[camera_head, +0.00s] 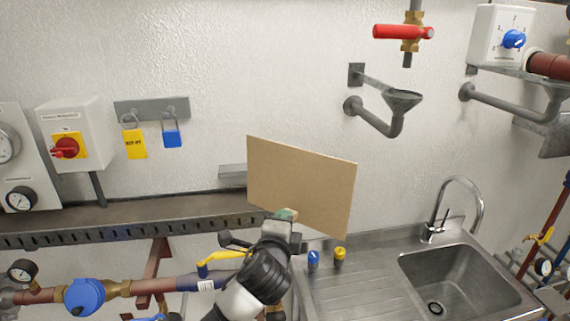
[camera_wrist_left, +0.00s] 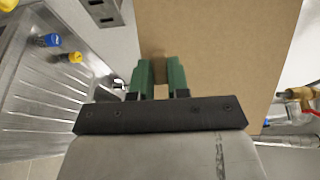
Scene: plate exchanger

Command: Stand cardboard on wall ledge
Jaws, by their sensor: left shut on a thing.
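The cardboard (camera_head: 301,185) is a flat brown rectangular sheet, held up in front of the wall and slightly tilted in the head view. It fills much of the left wrist view (camera_wrist_left: 215,45). My left gripper (camera_head: 287,214) is shut on its lower edge; its green fingers (camera_wrist_left: 160,78) meet the sheet in the left wrist view. A short grey wall ledge (camera_head: 232,173) sticks out from the wall at the left of the cardboard. The cardboard hides the ledge's right part, so I cannot tell whether they touch. My right gripper is not in view.
A steel sink (camera_head: 455,280) with a tap (camera_head: 440,222) stands at right. Blue and yellow knobs or caps (camera_head: 339,254) sit by the drainboard. A dark shelf (camera_head: 130,212) and pipes with a yellow-handled valve (camera_head: 222,258) are at left. A drain funnel (camera_head: 402,98) is at upper right.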

